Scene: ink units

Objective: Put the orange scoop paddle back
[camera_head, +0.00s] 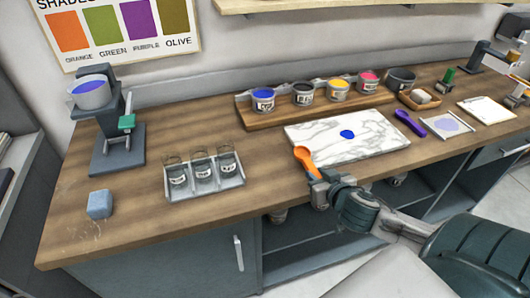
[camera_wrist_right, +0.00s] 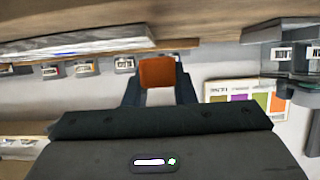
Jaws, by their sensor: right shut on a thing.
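The orange scoop paddle (camera_head: 304,158) is at the front left corner of the marble slab (camera_head: 368,147), its bowl end pointing up and to the left. My right gripper (camera_head: 318,182) is shut on its lower end, near the counter's front edge. In the right wrist view, the orange paddle (camera_wrist_right: 158,72) shows between the dark fingers (camera_wrist_right: 160,92). I cannot tell whether the paddle touches the slab. My left gripper is not in view.
A blue ink blob (camera_head: 347,134) lies on the slab. Behind it is a wooden rack (camera_head: 290,117) of several ink pots. A purple paddle (camera_head: 409,123) lies to the right. A jar tray (camera_head: 205,191) stands left; a blue block (camera_head: 100,204) lies farther left.

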